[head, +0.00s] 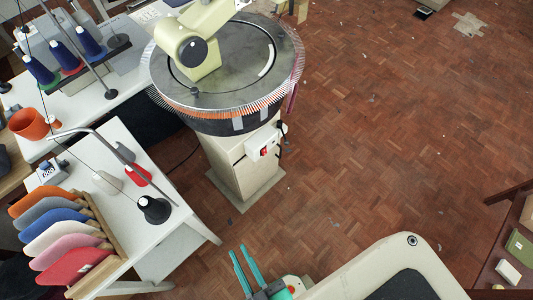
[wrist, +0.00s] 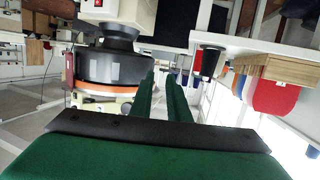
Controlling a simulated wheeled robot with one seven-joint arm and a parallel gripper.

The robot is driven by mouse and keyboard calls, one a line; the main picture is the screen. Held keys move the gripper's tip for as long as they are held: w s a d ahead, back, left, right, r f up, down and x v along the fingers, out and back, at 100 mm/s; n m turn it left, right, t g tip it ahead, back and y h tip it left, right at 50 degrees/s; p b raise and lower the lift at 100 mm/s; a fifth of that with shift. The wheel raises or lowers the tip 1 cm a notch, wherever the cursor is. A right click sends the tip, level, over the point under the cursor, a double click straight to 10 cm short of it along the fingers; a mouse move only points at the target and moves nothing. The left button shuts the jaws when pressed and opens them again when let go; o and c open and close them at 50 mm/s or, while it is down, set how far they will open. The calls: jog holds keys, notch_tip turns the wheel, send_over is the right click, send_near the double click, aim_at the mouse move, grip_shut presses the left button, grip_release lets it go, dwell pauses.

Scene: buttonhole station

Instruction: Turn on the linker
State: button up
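The linker (head: 222,75) is a round machine with a ring of points around its dial, on a beige pedestal at the upper middle of the head view. A white switch box with a red switch (head: 264,152) is on the pedestal's side. My gripper (head: 237,250) is at the bottom of the head view, in front of the pedestal and well apart from it. Its two teal fingers are parallel with a gap and nothing between them. In the wrist view the scene is upside down; the linker (wrist: 108,68) is beyond the fingers (wrist: 158,85), and the red switch (wrist: 98,3) shows at the top edge.
A white table (head: 125,225) at the left holds a rack of coloured fabric pieces (head: 62,240) and a black cone (head: 154,210). Yarn cones (head: 62,55) stand on another table behind. The parquet floor (head: 380,130) right of the pedestal is mostly clear. A brown table is at the right edge.

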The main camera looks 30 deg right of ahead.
aim_at(264, 152)
jog(key=shift+w+d+f+h, duration=0.1)
jog(key=shift+w+d+h, duration=0.05)
jog(key=shift+w+h, duration=0.2)
grip_shut()
jog(key=w+d+f+n+t+y, duration=0.1)
jog(key=w+d+f+n+t, duration=0.2)
jog(key=w+d+f+n, duration=0.45)
jog(key=w+d+f+n+t+y, duration=0.1)
jog(key=w+d+f+n+t, duration=0.2)
jog(key=w+n, duration=0.55)
jog(key=d+f+n+g+y, duration=0.1)
jog(key=d+f, duration=0.4)
jog(key=d, duration=0.5)
jog(key=d+f+n+g+y, duration=0.1)
jog(key=d+f+n+g, duration=0.2)
jog(key=d+f, duration=0.3)
jog(key=d+g, duration=0.1)
jog(key=d, duration=0.2)
jog(key=shift+w+d+f+n+y, duration=0.15)
jog(key=shift+w+d+n+y, duration=0.15)
jog(key=shift+d+n+y, duration=0.1)
jog(key=x, duration=1.4)
jog(key=shift+f, duration=0.2)
